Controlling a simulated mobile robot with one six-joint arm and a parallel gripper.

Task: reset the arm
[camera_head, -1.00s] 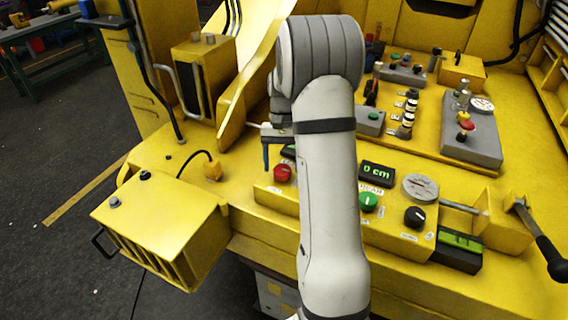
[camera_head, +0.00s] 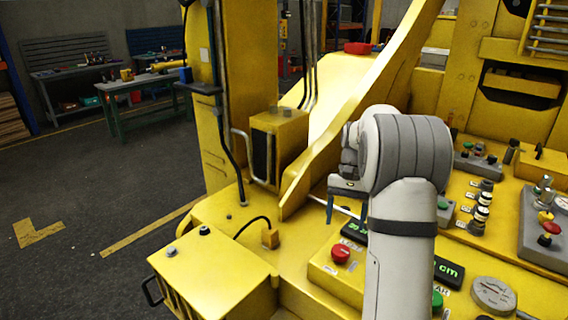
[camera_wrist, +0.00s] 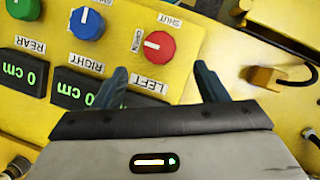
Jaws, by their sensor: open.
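My gripper (camera_head: 345,212) hangs open and empty above the yellow control panel (camera_head: 322,277) in the head view, beyond the red knob (camera_head: 341,253). In the wrist view its two dark fingers (camera_wrist: 162,82) stand apart with nothing between them. Just past the fingertips is the red knob (camera_wrist: 158,47), labelled LEFT, with its white mark pointing sideways. The blue knob (camera_wrist: 87,24), labelled RIGHT, and the green knob (camera_wrist: 22,8) lie to its left. A display (camera_wrist: 22,72) reads 0 cm. My arm hides part of the panel in the head view.
A yellow box (camera_head: 215,275) with a cable is at lower left. A slanted yellow plate (camera_head: 365,95) rises behind my gripper. A grey switch box (camera_head: 545,230) stands at right. Open floor (camera_head: 75,190) and a green workbench (camera_head: 135,85) are at left.

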